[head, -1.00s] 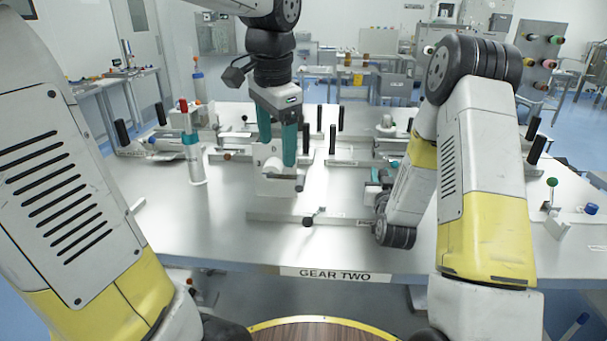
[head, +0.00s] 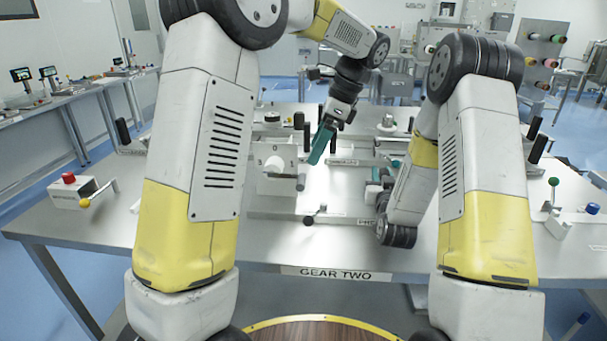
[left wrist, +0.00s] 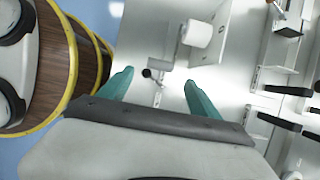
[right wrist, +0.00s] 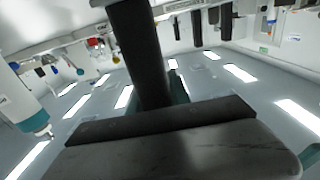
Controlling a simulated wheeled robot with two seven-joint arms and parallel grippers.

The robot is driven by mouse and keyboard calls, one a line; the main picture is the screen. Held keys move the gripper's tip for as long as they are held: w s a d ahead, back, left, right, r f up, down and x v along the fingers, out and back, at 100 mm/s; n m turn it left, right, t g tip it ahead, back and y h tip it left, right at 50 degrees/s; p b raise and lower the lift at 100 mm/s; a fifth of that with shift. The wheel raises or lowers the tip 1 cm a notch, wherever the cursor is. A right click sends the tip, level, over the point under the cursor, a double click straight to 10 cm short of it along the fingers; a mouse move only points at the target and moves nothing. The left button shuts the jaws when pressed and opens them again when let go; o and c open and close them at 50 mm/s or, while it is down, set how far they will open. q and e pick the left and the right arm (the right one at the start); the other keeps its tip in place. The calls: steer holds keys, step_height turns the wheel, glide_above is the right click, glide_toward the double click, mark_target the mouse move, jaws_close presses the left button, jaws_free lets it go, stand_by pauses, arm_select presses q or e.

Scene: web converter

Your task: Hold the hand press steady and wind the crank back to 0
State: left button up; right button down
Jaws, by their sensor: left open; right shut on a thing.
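The white block with a numbered dial and crank (head: 276,183) stands mid-table; its crank, with a grey grip (head: 300,182), points right. A white cylinder and bar on this unit show in the left wrist view (left wrist: 197,33). My left gripper (head: 320,147) is open and empty, above and right of the block, apart from it. Its spread teal fingers also show in the left wrist view (left wrist: 153,92). My right gripper (right wrist: 160,92) is shut on an upright black handle (right wrist: 138,50). In the head view my right arm partly hides that gripper. The dial reading is too small to tell.
A base plate with a partly hidden label and a black knob (head: 309,220) lies at the front. A box with a red button (head: 72,190) stands at the table's left. A green-knobbed lever (head: 552,195) is at the right. Several black posts stand behind.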

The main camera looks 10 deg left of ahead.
mark_target(301, 179)
arm_select(q)
steer(key=x, duration=0.8)
steer(key=shift+a+f, duration=0.2)
steer(key=shift+f, duration=0.15)
steer(key=shift+s, duration=0.1)
jaws_close()
